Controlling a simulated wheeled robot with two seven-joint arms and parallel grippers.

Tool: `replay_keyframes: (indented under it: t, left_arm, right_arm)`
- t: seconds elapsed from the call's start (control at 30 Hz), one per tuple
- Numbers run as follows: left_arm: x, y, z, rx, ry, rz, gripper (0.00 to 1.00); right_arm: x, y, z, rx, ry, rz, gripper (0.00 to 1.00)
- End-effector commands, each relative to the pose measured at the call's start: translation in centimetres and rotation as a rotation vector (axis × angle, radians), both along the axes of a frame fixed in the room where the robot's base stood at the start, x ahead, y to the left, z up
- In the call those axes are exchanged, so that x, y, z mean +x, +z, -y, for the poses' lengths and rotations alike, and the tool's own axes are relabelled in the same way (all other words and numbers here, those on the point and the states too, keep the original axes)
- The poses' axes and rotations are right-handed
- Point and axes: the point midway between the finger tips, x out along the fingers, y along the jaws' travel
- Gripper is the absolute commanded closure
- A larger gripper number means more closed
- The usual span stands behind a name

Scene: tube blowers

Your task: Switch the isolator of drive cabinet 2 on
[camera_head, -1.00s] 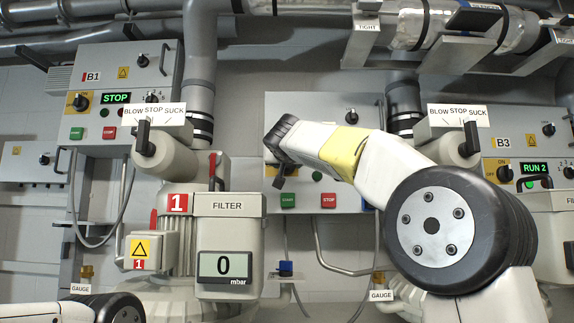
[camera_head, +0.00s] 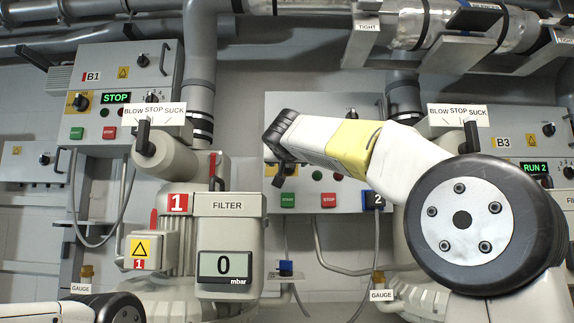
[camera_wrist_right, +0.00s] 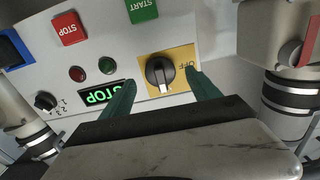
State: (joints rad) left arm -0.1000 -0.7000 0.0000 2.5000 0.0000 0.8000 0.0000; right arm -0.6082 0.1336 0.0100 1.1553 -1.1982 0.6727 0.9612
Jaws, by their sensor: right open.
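Drive cabinet 2 (camera_head: 300,105) stands in the middle of the head view, partly hidden by my right arm; its blue tag (camera_head: 374,200) reads 2. In the right wrist view the isolator (camera_wrist_right: 160,73) is a black rotary knob on a yellow plate, with OFF printed at the right of the plate. The cabinet's display (camera_wrist_right: 104,95) reads STOP in green. My right gripper (camera_wrist_right: 161,84) is open, its two green fingers on either side of the knob; contact cannot be told. It also shows in the head view (camera_head: 275,158). My left gripper is out of view.
Below the isolator are a green START button (camera_head: 288,200) and a red STOP button (camera_head: 328,201). Cabinet B1 (camera_head: 140,75) and blower 1 with its filter (camera_head: 230,207) stand at left. Cabinet B3 (camera_head: 535,140) is at right. Pipes run overhead.

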Motion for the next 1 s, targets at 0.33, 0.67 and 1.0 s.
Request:
replay_keyframes:
  t: [0.33, 0.67, 1.0]
  left_arm:
    - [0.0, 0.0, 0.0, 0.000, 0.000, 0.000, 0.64]
    - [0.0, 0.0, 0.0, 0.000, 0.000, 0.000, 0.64]
    - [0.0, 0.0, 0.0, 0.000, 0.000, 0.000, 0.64]
  right_arm:
    - [-5.0, -0.1, 0.0, 0.001, 0.001, -0.001, 0.29]
    - [-5.4, 0.0, 0.0, 0.001, 0.001, -0.001, 0.29]
    - [-5.5, -1.0, 0.7, -0.009, -0.004, -0.025, 0.29]
